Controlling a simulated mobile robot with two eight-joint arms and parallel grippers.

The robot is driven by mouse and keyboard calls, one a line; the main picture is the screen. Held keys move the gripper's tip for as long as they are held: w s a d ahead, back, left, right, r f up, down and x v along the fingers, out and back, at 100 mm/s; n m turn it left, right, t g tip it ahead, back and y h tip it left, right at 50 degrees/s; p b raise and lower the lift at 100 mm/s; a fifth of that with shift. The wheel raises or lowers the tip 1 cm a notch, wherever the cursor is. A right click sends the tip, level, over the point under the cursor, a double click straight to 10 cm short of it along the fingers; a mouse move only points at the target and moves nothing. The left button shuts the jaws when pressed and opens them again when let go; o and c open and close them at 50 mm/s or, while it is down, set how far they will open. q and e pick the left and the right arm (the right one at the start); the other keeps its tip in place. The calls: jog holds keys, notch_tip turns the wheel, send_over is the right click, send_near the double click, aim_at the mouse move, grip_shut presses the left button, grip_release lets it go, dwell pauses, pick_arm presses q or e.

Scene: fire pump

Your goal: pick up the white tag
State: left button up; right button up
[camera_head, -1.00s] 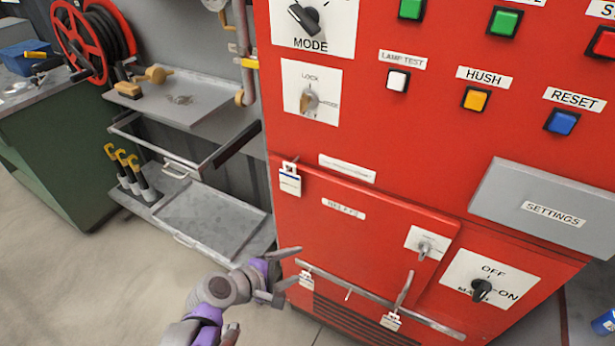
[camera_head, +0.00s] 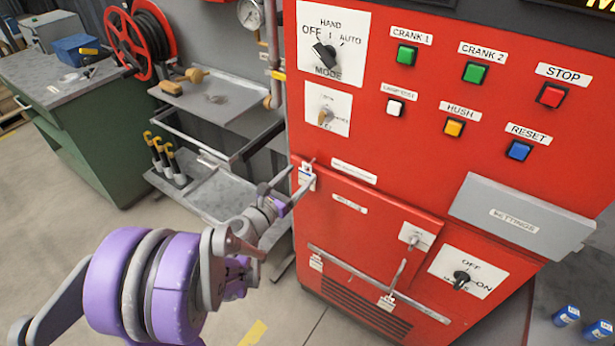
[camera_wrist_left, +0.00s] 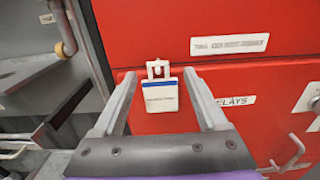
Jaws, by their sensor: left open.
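A white tag (camera_head: 306,180) with a blue stripe hangs at the upper left corner of the relays door on the red cabinet. It also shows in the left wrist view (camera_wrist_left: 159,97), hanging from a small white hook or clip between the fingers. My left gripper (camera_head: 290,181) is open, with its fingers pointing at this tag. In the left wrist view, one finger lies on each side of the tag, with space between finger and tag on both sides.
The red cabinet (camera_head: 400,150) carries buttons and knobs above the door. A grey settings box (camera_head: 520,222) juts out at right. A metal rail (camera_head: 350,278) crosses the lower door. Grey shelves (camera_head: 222,105) stand left of the cabinet. Open floor lies in front.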

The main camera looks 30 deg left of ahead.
aim_at(304, 170)
pick_arm(q)
jog(key=w+p, duration=0.1)
jog(key=w, duration=0.4)
jog(key=shift+w+f, duration=0.1)
jog(key=shift+w, duration=0.05)
jog(key=shift+c, duration=0.2)
grip_shut()
